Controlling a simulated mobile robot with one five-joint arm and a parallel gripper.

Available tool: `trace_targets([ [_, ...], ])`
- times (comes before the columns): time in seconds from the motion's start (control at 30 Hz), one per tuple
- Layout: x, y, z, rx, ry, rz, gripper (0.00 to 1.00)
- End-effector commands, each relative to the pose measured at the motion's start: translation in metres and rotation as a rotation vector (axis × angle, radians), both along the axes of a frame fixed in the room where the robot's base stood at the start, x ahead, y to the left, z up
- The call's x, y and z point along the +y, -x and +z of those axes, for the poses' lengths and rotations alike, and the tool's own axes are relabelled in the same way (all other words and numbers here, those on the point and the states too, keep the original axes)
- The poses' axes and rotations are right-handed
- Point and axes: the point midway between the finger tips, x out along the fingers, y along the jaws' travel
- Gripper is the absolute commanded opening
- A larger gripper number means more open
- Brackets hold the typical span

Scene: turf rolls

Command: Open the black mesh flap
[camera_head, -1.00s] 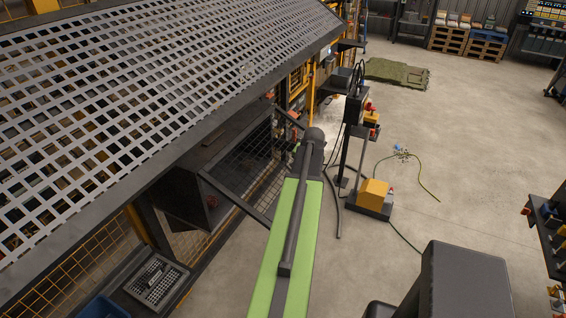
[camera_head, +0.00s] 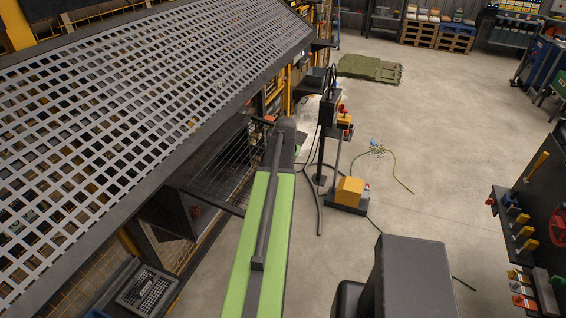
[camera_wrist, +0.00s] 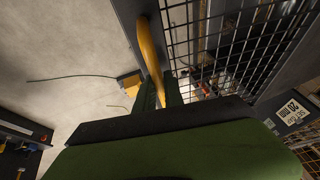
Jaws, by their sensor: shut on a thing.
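The black mesh flap (camera_wrist: 225,40) fills the upper right of the wrist view, with a dark solid frame edge on its left. A yellow handle (camera_wrist: 150,55) stands on that frame edge. My gripper (camera_wrist: 161,92) is shut on the handle's lower end, and its green body covers the bottom of the wrist view. In the head view, the flap's mesh (camera_head: 221,168) shows between the big perforated panel and my green arm. A dark bar runs from the flap's left side toward my arm. My gripper and the handle are hidden behind my arm there.
The large perforated grey panel (camera_head: 130,95) slopes over the left side. A stand with a yellow box (camera_head: 349,191) and hoses is on the floor right of my arm. A dark panel with a red wheel (camera_head: 558,226) stands at far right. The middle floor is open.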

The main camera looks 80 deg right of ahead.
Motion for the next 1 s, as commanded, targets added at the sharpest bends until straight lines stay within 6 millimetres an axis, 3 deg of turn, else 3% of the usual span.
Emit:
trace_targets([
  [0.17, -0.004, 0.0, 0.001, -0.001, 0.01, -0.001, 0.0],
  [0.2, -0.004, 0.0, 0.001, -0.001, 0.01, -0.001, 0.14],
  [0.37, -0.003, 0.001, 0.0, 0.0, 0.008, -0.001, 0.34],
  [0.73, 0.0, 0.002, 0.007, 0.001, 0.005, -0.003, 0.34],
  [1.0, 0.019, 0.007, 0.052, 0.001, 0.005, -0.003, 0.34],
])
